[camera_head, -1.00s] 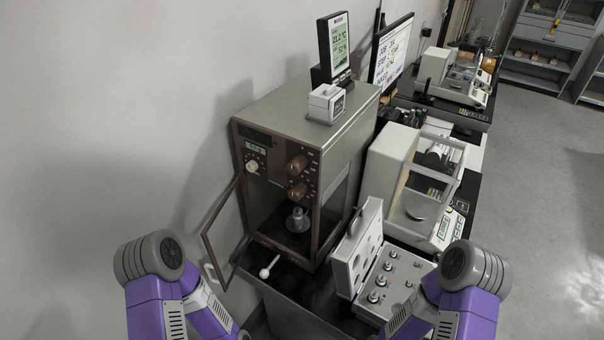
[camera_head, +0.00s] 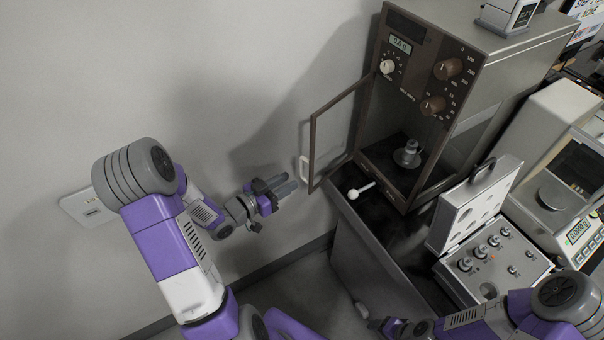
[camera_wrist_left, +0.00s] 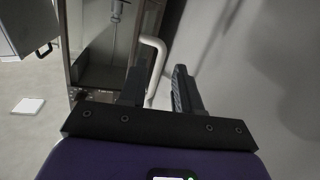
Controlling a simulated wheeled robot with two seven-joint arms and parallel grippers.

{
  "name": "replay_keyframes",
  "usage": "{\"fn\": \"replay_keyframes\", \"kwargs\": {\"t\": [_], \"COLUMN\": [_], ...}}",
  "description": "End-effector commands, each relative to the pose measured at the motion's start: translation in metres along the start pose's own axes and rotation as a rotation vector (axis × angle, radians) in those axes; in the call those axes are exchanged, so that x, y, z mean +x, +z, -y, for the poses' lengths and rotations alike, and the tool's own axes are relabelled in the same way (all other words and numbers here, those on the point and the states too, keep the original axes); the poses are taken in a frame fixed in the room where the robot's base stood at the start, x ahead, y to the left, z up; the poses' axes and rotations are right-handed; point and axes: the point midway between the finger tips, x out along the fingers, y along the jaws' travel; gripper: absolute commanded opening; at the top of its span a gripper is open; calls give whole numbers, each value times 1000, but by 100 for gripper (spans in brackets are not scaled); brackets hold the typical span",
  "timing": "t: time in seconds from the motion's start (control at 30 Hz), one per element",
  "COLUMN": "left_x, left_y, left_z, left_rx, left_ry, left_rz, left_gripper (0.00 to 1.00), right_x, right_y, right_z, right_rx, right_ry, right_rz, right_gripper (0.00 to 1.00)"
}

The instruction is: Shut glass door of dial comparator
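The dial comparator (camera_head: 433,77) has a brown front with knobs and a display. Its framed glass door (camera_head: 312,150) stands open, swung out to the left. A white handle (camera_head: 304,168) sits on the door's outer edge; in the left wrist view the handle (camera_wrist_left: 158,52) lies in line with the gap between my fingers. My left gripper (camera_head: 291,184) is open, its fingertips close to the handle; contact cannot be told. The open fingers (camera_wrist_left: 159,84) also show in the wrist view. My right gripper (camera_head: 381,325) is low in the head view, its fingers unclear.
A weight (camera_head: 407,154) stands inside the comparator. A white-knobbed lever (camera_head: 355,193) sticks out at the dark table's front. An open weight case (camera_head: 494,262) and a balance (camera_head: 560,190) stand to the right. The wall is close behind my left gripper.

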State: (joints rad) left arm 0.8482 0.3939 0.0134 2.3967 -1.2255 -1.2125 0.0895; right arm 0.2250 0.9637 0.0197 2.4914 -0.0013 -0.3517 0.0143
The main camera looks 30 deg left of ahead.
Motion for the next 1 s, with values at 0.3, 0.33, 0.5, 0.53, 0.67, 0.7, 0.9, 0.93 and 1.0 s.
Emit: {"fn": "replay_keyframes", "kwargs": {"t": [0.3,0.33,0.5,0.53,0.67,0.7,0.9,0.93,1.0], "left_x": [-22,-18,9,14,32,36,47,48,48], "left_y": [-27,-27,-29,-30,-31,-32,-33,-33,-33], "left_z": [-1,-2,-4,-4,-6,-6,-6,-6,-6], "left_rx": [112,112,112,111,111,111,110,109,109], "left_ry": [77,79,79,79,77,76,74,74,74], "left_rz": [-107,-108,-107,-107,-106,-105,-104,-104,-103], "left_gripper": [33,33,33,33,33,33,33,33,33], "right_x": [12,12,15,16,18,18,19,19,19], "right_y": [-1,-1,-1,-1,-1,-1,-1,-1,-1], "right_z": [-4,-4,-6,-6,-6,-7,-7,-7,-7], "right_rx": [0,0,0,0,0,0,0,0,0], "right_ry": [0,0,0,0,0,0,0,0,0], "right_rz": [0,0,0,0,0,0,0,0,0], "right_gripper": [65,65,65,65,65,65,65,65,65]}}
